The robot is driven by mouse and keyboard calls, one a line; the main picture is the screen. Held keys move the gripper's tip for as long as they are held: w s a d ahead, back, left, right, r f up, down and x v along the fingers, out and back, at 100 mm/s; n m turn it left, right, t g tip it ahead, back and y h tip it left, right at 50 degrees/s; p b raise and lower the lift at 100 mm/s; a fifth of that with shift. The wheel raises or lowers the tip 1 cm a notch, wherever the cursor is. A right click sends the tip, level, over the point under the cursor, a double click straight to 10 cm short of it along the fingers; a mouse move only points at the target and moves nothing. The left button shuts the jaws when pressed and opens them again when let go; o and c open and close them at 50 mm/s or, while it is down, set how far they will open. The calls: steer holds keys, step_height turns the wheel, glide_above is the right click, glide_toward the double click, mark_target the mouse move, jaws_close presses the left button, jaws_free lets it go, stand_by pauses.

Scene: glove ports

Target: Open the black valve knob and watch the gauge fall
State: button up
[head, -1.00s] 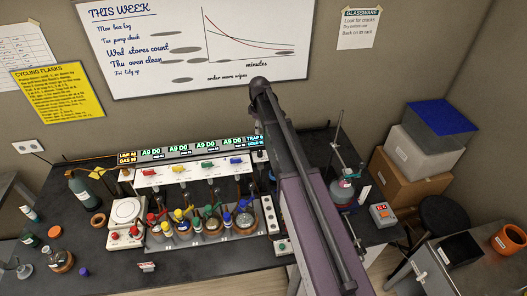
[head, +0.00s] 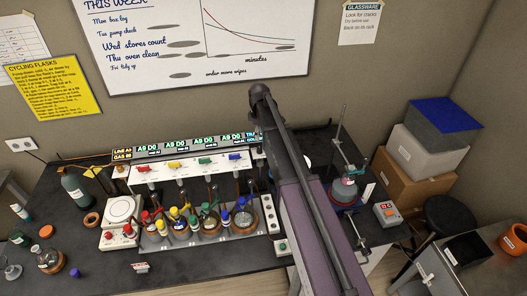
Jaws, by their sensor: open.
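A long white valve panel (head: 191,174) stands at the back of the dark bench. It carries red, yellow, green and blue handles, and I can make out no black knob on it. A lit readout strip (head: 190,145) above the panel shows repeated "A9 D0" figures. Smaller lit readouts sit at its left end (head: 123,156) and right end, the right one partly covered by my arm. I see no dial gauge clearly. My arm crosses the middle of the view and hides part of the bench. My gripper is not visible.
Several flasks with coloured caps (head: 180,227) stand in a row before the panel. A white hotplate (head: 121,210) is at their left. A clamp stand (head: 341,140) with a flask (head: 344,190) is right of my arm. Stacked boxes (head: 421,150) fill the right corner. The bench's front left-middle is mostly clear.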

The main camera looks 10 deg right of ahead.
mark_target(260, 148)
steer(key=shift+f+b, duration=3.6)
steer(key=shift+f, duration=0.3)
